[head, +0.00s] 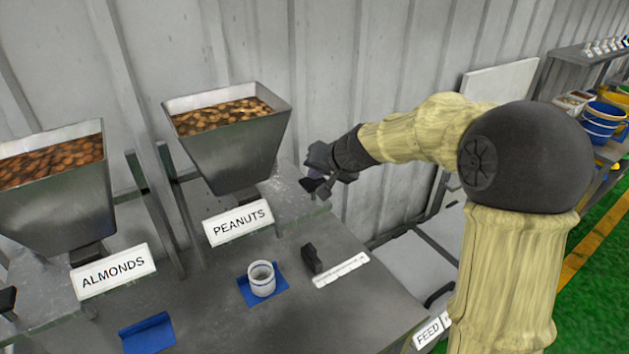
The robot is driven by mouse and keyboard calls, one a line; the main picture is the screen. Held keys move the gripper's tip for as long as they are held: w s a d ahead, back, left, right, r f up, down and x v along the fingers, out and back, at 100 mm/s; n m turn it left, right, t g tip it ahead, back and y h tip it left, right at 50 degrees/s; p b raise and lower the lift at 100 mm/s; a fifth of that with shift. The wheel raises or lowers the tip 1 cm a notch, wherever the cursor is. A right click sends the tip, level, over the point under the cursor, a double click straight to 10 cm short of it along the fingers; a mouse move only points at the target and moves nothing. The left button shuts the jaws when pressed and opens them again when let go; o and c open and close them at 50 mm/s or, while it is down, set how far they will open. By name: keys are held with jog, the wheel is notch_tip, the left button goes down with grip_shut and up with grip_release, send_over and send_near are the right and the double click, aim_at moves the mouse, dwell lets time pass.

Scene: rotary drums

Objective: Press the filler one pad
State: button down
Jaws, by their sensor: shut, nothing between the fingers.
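My gripper (316,186) is shut and empty, raised to the right of the peanuts hopper (232,148). My arm reaches in from the right. No pad labelled filler one is readable in the head view. A small upright black block (312,258) stands on the grey bench, behind a white strip (341,270) whose marks are too small to read. My gripper is above and apart from this block. A white cup with dark bands (262,278) stands on a blue mat (281,298). A PEANUTS sign (238,221) is below the hopper.
The almonds hopper (62,200) and its ALMONDS sign (113,272) are at the left. A second blue mat (148,334) lies bare at the front. A FEED sign (428,334) is partly hidden by my arm. Buckets (603,122) stand at the far right.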

aim_at(316, 182)
jog(key=shift+f+b, duration=1.6)
jog(key=shift+b, duration=0.1)
dwell(1.9)
jog(key=shift+r, duration=0.1)
jog(key=shift+r+p, duration=1.5)
jog(key=shift+r, duration=0.5)
jog(key=shift+r+p, duration=1.95)
jog(key=shift+r, duration=0.6)
jog(key=shift+f, duration=0.1)
